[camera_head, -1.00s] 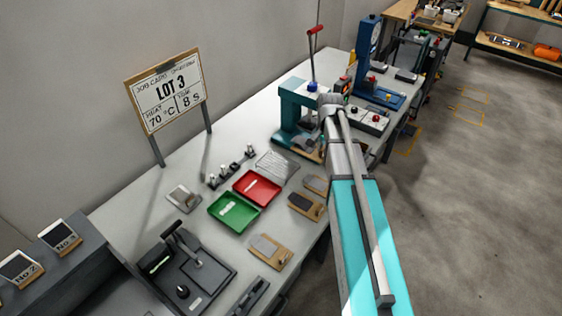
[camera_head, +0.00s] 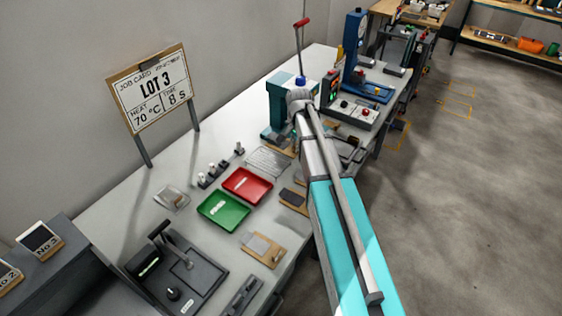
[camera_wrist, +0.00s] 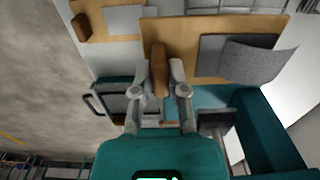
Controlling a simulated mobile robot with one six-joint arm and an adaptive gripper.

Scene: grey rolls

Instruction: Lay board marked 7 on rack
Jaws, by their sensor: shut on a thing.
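In the wrist view my gripper (camera_wrist: 161,72) is shut on the brown handle (camera_wrist: 160,60) of a wooden board (camera_wrist: 185,38). A grey sheet (camera_wrist: 255,60) lies on this board, its right part bent up. No number is legible on the board. In the head view my arm hides the gripper and most of the held board, beside the teal press (camera_head: 280,108). The wire rack (camera_head: 268,161) lies on the bench behind the red tray, left of my arm. No board shows on its visible part.
The red tray (camera_head: 266,182) and green tray (camera_head: 205,211) sit in front of the rack. Boards with a dark sheet (camera_head: 293,198) and a grey sheet (camera_head: 264,259) lie along the bench's front edge. A control box (camera_head: 352,112) stands right of the press.

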